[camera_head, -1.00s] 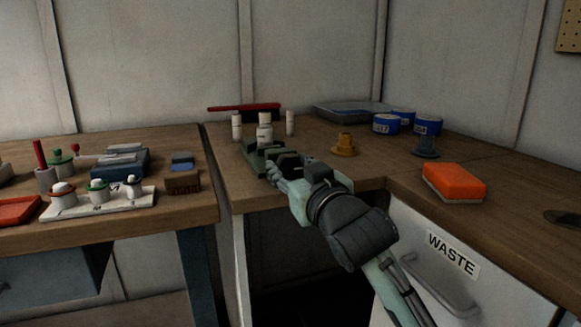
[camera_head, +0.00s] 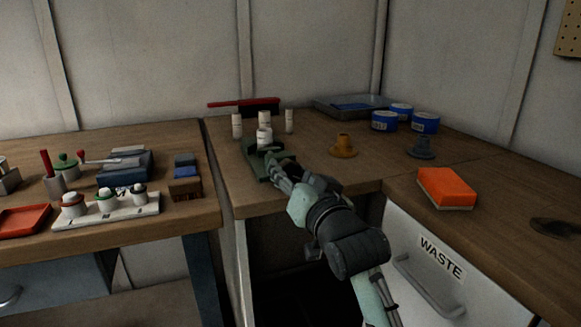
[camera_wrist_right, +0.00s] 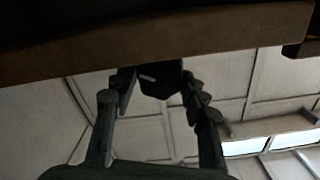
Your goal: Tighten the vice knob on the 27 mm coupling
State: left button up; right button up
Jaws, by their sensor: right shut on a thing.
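The green vice (camera_head: 256,164) stands near the front edge of the middle bench. A white cylindrical part (camera_head: 264,138), apparently the coupling, stands at the vice; its exact seating is unclear. My right gripper (camera_head: 281,172) is at the vice's front right end, its fingertips partly hidden in the head view. In the right wrist view, the right gripper's fingers (camera_wrist_right: 158,84) lie on both sides of a dark faceted knob (camera_wrist_right: 160,80) with a short white mark on its face. The right gripper is shut on this knob. My left gripper is not in view.
White cylinders (camera_head: 237,126) and a red-handled brush (camera_head: 245,105) are behind the vice. An orange flanged part (camera_head: 343,146), blue tins (camera_head: 424,123) and an orange sponge (camera_head: 446,188) are to the right. A white rack (camera_head: 106,207) is on the left bench, across a gap.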

jog(key=o, duration=1.2)
jog(key=shift+c, duration=0.2)
jog(key=v, duration=1.2)
